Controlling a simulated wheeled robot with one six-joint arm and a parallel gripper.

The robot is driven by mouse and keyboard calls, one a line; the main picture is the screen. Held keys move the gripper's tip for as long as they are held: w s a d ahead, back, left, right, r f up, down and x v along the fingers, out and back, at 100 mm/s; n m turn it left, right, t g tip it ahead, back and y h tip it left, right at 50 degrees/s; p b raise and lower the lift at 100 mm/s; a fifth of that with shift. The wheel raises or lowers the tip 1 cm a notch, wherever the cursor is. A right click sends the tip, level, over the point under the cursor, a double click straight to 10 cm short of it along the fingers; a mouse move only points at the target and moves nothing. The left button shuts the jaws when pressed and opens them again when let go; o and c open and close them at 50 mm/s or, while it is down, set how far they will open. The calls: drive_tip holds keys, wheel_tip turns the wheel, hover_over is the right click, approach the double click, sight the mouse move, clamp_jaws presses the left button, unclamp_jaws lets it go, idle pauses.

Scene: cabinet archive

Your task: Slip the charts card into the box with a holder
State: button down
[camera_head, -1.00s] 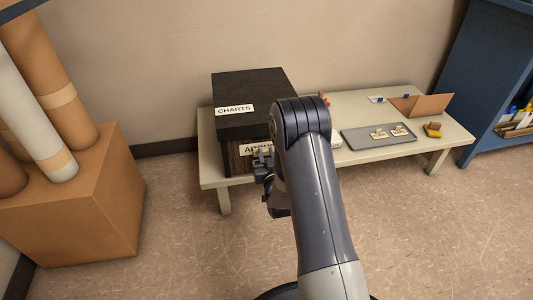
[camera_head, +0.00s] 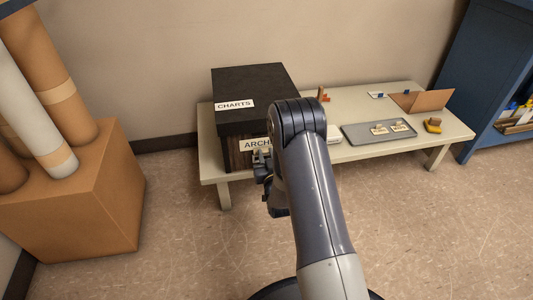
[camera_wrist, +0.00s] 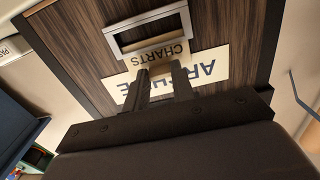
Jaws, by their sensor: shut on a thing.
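The box (camera_head: 245,80) is dark with a black lid and a wood-grain front, and stands at the left end of the low table. Its lid bears a CHARTS label (camera_head: 234,104) and its front an ARCHIVE plate (camera_wrist: 215,70). The holder (camera_wrist: 117,44) is a grey metal frame on the front, upside down in the wrist view. The charts card (camera_wrist: 158,56) lies along the holder's edge nearest the ARCHIVE plate; whether it is inside cannot be told. My gripper (camera_wrist: 160,69) is shut on the card. In the head view, my gripper (camera_head: 262,160) is at the box front, partly hidden by my arm.
The low table (camera_head: 360,100) also bears a grey tray (camera_head: 360,139) with small cards, a brown folder (camera_head: 430,100) and a yellow-brown item (camera_head: 433,124). A blue shelf (camera_head: 490,75) stands right. A brown carton (camera_head: 80,200) with rolled tubes stands left. Floor between is clear.

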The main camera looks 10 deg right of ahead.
drive_tip(key=shift+f, duration=1)
drive_tip(key=c, duration=1.1)
unclamp_jaws()
drive_tip(key=shift+s, duration=3.5)
drive_tip(key=shift+s, duration=0.1)
drive_tip(key=s+p, duration=0.2)
drive_tip(key=s, duration=0.8)
drive_tip(key=shift+s+a, duration=0.15)
drive_tip(key=shift+s, duration=0.15)
drive_tip(key=shift+w, duration=0.1)
drive_tip(key=w+b, duration=0.2)
drive_tip(key=w, duration=1.1)
